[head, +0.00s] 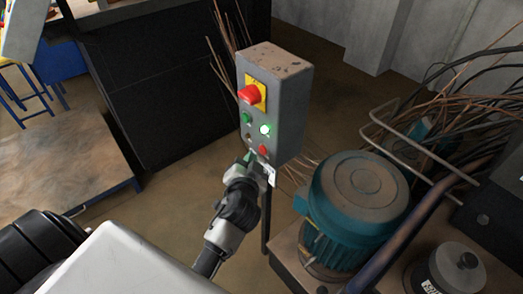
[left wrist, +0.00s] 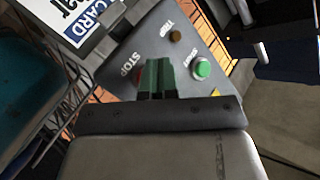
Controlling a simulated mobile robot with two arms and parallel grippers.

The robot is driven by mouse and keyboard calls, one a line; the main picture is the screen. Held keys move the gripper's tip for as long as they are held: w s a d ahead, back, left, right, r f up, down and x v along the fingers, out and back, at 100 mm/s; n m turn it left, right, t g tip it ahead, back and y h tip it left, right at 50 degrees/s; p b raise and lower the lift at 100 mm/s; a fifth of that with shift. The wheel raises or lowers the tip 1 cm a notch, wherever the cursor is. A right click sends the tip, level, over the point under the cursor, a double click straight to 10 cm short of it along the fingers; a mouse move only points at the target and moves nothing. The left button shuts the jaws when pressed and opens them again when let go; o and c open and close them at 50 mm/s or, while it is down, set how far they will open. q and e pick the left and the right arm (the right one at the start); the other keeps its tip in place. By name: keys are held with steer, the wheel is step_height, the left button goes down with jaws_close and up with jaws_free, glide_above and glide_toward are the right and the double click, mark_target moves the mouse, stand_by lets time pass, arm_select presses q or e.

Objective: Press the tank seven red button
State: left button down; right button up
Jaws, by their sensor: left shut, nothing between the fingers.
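A grey control box (head: 290,105) on a post carries a large red mushroom button (head: 250,95) on a yellow plate. Below it are a green button (head: 246,118), a lit green lamp (head: 265,130) and a small red button (head: 262,150). I can read no tank number. My left gripper (head: 254,160) is shut and empty at the panel's lower part, close to the small red button. In the left wrist view its fingers (left wrist: 156,80) overlap the panel beside the STOP label (left wrist: 130,63), with the green button (left wrist: 201,68) to their right. Contact cannot be told. My right gripper is not in view.
A teal motor (head: 355,200) stands right of the box, with pipes and loose brown cables (head: 450,80) beyond. A dark cabinet (head: 170,80) stands behind left. A white sign (left wrist: 85,18) shows beside the panel in the wrist view.

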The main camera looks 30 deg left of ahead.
arm_select(q)
steer(key=shift+w, duration=0.1)
steer(key=shift+w+d, duration=0.15)
steer(key=shift+w, duration=0.15)
steer(key=shift+w+d, duration=0.2)
steer(key=shift+w, duration=0.25)
stand_by(0.7)
stand_by(0.4)
steer(key=shift+s+a, duration=0.35)
steer(key=shift+s, duration=0.5)
steer(key=shift+s+a+p, duration=0.15)
steer(key=shift+s+a, duration=0.15)
steer(key=shift+s, duration=0.45)
steer(key=shift+s+a+p, duration=0.1)
steer(key=shift+s+a, duration=0.25)
steer(key=shift+s, duration=0.45)
steer(key=shift+s+a+p, duration=0.15)
steer(key=shift+s+a, duration=0.15)
steer(key=shift+s, duration=0.45)
